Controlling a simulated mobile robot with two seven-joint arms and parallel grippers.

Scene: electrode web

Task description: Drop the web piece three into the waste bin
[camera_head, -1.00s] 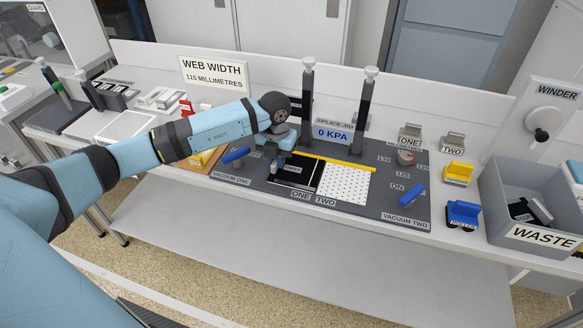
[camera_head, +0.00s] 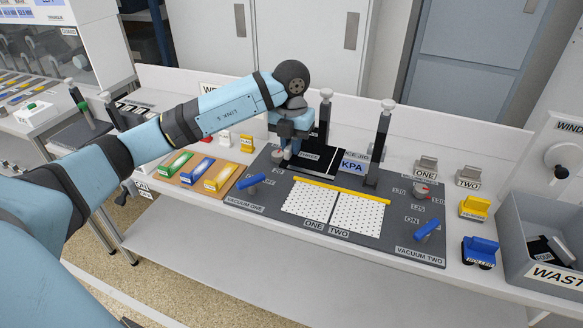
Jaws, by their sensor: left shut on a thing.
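Web piece three (camera_head: 324,158) is a dark sheet with a small, hard-to-read label. My left gripper (camera_head: 292,152) is shut on its left edge and holds it above the back of the splice jig, in front of the left black post. The grey waste bin (camera_head: 532,219) stands at the far right, labelled WASTE and partly cut off by the picture edge. Dark pieces lie inside it, one marked FOUR. The held piece is well to the left of the bin. My right gripper is not in view.
The jig's white dotted plates (camera_head: 334,207) are bare, with a yellow bar (camera_head: 341,190) behind them. Two tall posts, the right one here (camera_head: 378,146), rise from the jig. Grey weights, a yellow block (camera_head: 474,208) and a blue roller (camera_head: 479,251) stand left of the bin.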

